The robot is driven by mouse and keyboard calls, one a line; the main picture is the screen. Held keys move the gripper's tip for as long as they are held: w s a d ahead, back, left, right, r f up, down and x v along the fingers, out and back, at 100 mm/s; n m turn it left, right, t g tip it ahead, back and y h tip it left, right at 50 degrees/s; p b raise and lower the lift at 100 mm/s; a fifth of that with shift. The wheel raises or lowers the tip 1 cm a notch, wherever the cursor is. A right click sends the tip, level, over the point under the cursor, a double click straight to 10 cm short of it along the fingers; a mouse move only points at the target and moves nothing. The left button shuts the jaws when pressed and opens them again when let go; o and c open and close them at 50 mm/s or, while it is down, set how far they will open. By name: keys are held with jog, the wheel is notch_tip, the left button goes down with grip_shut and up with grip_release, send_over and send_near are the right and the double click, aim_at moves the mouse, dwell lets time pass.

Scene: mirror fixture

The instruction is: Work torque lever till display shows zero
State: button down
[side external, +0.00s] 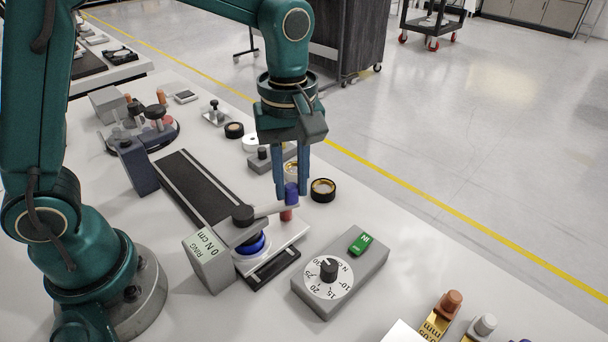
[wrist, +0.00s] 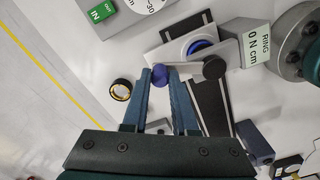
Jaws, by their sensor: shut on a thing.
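The torque lever (side external: 268,210) is a grey bar running from a dark round hub (side external: 243,214) to an upright blue knob (side external: 291,190), with a red part below it. My gripper (side external: 291,193) has its two blue fingers on either side of the knob and is shut on it; the wrist view also shows the knob between the fingertips (wrist: 159,75). A blue ring (side external: 250,244) sits under the hub on a pale carriage. The grey display box (side external: 208,262) beside it reads "RING 0 N cm"; this also shows in the wrist view (wrist: 258,45).
A grey box with a numbered N cm dial (side external: 328,275) and a green switch (side external: 361,243) stands front right. A black-and-gold ring (side external: 323,190) lies just right of my gripper. A long dark rail (side external: 190,185) runs behind the lever. Bare table lies beyond the black-and-gold ring.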

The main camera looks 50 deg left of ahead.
jog(key=s+d+m, duration=0.4)
jog(key=s+m, duration=0.4)
jog(key=m, duration=0.7)
jog(key=shift+d, duration=0.25)
dwell(0.4)
jog(key=c, duration=0.7)
grip_release()
jog(key=shift+r, duration=0.1)
notch_tip(320, 180, up, 5)
